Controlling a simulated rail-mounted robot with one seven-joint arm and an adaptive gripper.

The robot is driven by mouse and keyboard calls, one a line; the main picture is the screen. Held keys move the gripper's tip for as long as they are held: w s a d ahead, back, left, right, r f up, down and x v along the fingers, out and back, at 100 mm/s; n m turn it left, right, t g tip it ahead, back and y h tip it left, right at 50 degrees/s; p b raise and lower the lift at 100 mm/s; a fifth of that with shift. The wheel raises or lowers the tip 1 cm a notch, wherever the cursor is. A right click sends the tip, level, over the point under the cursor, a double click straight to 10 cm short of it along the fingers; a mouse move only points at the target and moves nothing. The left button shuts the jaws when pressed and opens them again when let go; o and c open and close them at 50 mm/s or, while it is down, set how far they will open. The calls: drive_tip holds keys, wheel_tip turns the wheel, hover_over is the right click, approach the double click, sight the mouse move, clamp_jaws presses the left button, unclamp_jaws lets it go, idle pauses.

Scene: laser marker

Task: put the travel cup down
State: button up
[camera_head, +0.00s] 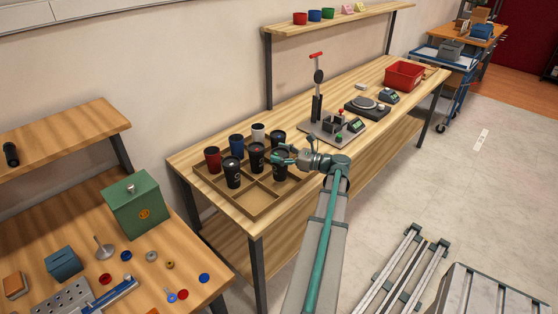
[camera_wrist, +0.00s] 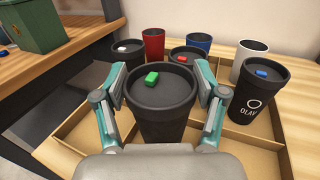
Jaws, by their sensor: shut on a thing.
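My gripper (camera_head: 283,157) is shut around a black cup (camera_head: 280,170) with a pale logo, at the right side of the divided tray (camera_head: 231,208). In the wrist view the held cup (camera_wrist: 162,98) stands upright between the fingers (camera_wrist: 160,85), with a green piece (camera_wrist: 152,77) on its lid. Its base is hidden, so I cannot tell whether it touches the tray floor. Other black cups carry a white piece (camera_wrist: 124,48), a red piece (camera_wrist: 183,58) and a blue piece (camera_wrist: 262,73).
Red (camera_head: 212,160), blue (camera_head: 237,143) and white (camera_head: 258,132) cups stand along the tray's back. Front compartments are empty. A stand with a lever (camera_head: 317,95), scales (camera_head: 366,106) and a red bin (camera_head: 405,75) are farther right. A green box (camera_head: 136,205) is on the left bench.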

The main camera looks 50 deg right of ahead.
drive_tip(key=shift+w+f, duration=0.2)
drive_tip(key=shift+f, duration=1.5)
drive_tip(key=shift+f, duration=0.15)
drive_tip(key=o, duration=0.7)
drive_tip(key=shift+o, duration=0.2)
drive_tip(key=shift+r, duration=0.2)
drive_tip(key=shift+s+d+f, duration=0.1)
drive_tip(key=shift+s, duration=0.25)
drive_tip(key=b+v, duration=0.2)
drive_tip(key=v, duration=0.9)
drive_tip(key=shift+s, duration=0.2)
drive_tip(key=shift+d, duration=0.15)
